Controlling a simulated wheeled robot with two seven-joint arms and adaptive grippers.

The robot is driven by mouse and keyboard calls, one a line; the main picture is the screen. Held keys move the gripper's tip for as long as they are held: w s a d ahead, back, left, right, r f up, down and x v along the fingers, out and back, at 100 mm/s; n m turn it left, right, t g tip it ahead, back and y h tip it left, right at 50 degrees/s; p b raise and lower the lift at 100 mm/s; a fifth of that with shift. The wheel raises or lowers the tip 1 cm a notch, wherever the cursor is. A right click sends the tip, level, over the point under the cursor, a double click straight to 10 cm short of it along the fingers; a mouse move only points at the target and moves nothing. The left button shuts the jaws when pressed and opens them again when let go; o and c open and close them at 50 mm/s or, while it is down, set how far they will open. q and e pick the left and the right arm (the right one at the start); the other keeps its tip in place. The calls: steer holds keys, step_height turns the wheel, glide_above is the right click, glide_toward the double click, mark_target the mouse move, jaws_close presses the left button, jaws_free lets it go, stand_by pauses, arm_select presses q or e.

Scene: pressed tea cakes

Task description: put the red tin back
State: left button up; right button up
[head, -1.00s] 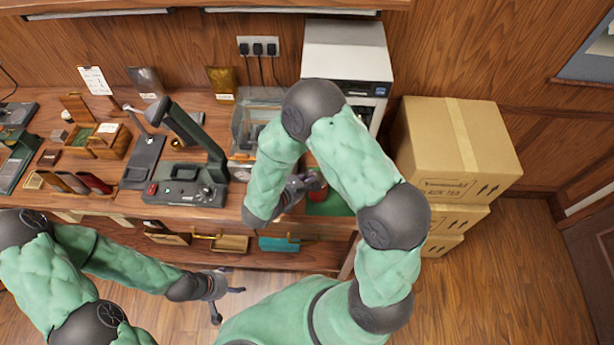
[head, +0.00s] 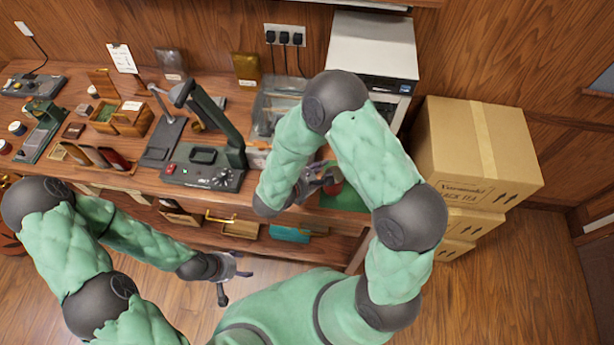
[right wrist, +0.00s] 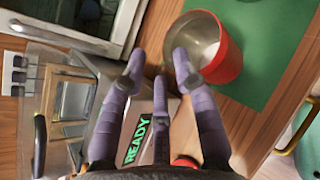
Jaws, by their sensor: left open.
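An open-topped red tin (right wrist: 226,66) stands at the edge of a green mat (right wrist: 262,30) in the right wrist view; its inside is pale and looks empty. In the head view a bit of the red tin (head: 335,188) shows beside my right gripper (head: 318,178), mostly behind the arm. In the right wrist view my right gripper (right wrist: 158,72) has its fingers spread with nothing between them. One fingertip overlaps the tin's edge; I cannot tell if it touches. My left gripper (head: 232,278) is open and empty, in front of the bench.
A black device (head: 203,168), wooden boxes (head: 120,118) and a clear-walled case (head: 272,108) stand on the bench. A white machine (head: 372,50) is behind my right arm. Cartons (head: 475,150) are stacked at right. A lit READY sign (right wrist: 136,138) is close below the right fingers.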

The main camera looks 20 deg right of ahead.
steer(key=v, duration=1.1)
steer(key=s+a+f+m+g+y, duration=0.4)
steer(key=s+f+m+g+y, duration=0.6)
steer(key=s+f, duration=0.6)
steer(key=w+a+f+m+t+y, duration=0.1)
steer(key=w+a+f+m+y, duration=0.15)
steer(key=a+m+y, duration=0.3)
steer(key=w+d+f+m+t, duration=0.3)
steer(key=w+d+m+t, duration=0.1)
steer(key=m, duration=0.2)
steer(key=shift+w+d+f+m+p, duration=0.3)
steer(key=shift+w+f+m+p, duration=0.05)
steer(key=shift+w+p, duration=0.1)
steer(key=shift+s, duration=0.1)
